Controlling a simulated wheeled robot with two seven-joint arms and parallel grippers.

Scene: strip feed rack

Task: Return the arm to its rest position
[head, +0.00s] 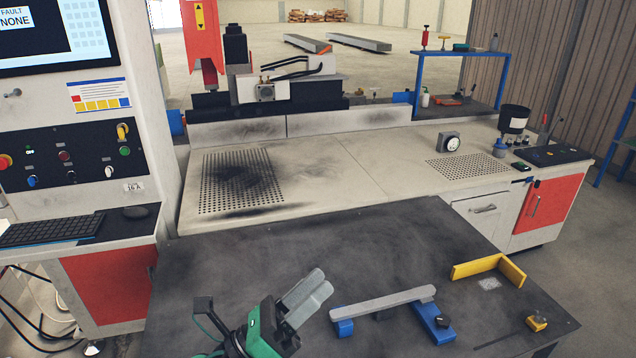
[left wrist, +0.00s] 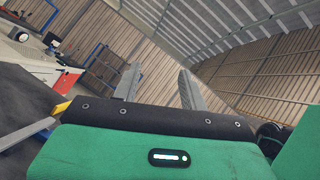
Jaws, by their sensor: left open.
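My left gripper (head: 318,284) is green with two grey fingers, low in the middle of the head view, over the front dark table (head: 300,240). The fingers point up and to the right. In the left wrist view the same gripper (left wrist: 160,82) has its fingers apart with nothing between them, facing the wooden wall. A grey bar (head: 385,301) lies across blue supports (head: 433,322) just right of the gripper, and the gripper looks apart from it. My right gripper is not in view.
A yellow angled stop (head: 478,267) and a small yellow block (head: 537,322) are on the table's right side. A light machine bed (head: 340,185) lies behind. A control cabinet (head: 115,270) stands left. The table's middle, behind the gripper, is clear.

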